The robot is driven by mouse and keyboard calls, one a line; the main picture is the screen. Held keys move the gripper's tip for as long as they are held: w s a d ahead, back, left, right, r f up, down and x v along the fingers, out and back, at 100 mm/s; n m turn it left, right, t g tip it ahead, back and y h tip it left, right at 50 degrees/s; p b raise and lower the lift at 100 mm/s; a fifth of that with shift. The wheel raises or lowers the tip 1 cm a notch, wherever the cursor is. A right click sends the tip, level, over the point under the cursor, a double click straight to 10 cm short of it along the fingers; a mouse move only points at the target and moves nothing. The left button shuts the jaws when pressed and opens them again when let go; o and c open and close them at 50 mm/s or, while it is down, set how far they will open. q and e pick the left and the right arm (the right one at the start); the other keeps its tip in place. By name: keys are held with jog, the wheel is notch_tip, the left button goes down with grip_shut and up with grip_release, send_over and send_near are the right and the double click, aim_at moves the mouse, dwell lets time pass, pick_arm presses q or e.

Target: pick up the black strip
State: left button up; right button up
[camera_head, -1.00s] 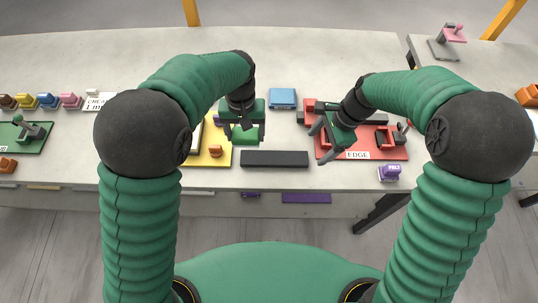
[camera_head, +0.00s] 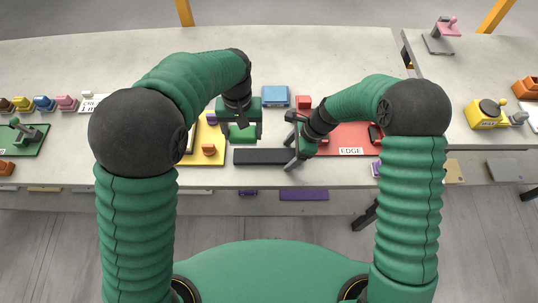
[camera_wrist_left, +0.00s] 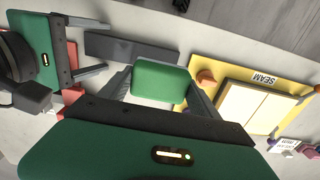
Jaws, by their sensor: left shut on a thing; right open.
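The black strip (camera_head: 258,156) lies flat on the stone slab near its front edge. It also shows in the left wrist view (camera_wrist_left: 125,47). My right gripper (camera_head: 290,154) is open at the strip's right end; I cannot tell whether its fingers touch the strip. My left gripper (camera_head: 246,133) is shut on a green block (camera_wrist_left: 161,80), just behind the strip in the head view. In the left wrist view the block sits between the two fingers.
A yellow board marked SEAM (camera_wrist_left: 240,75) lies left of the strip, and a red board marked EDGE (camera_head: 350,140) lies right of it. A blue block (camera_head: 276,96) stands behind. A yellow device (camera_head: 487,113) is at far right. The slab's back is clear.

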jog(key=shift+a, duration=0.45)
jog(key=c, duration=1.4)
jog(key=shift+d, duration=0.25)
grip_shut()
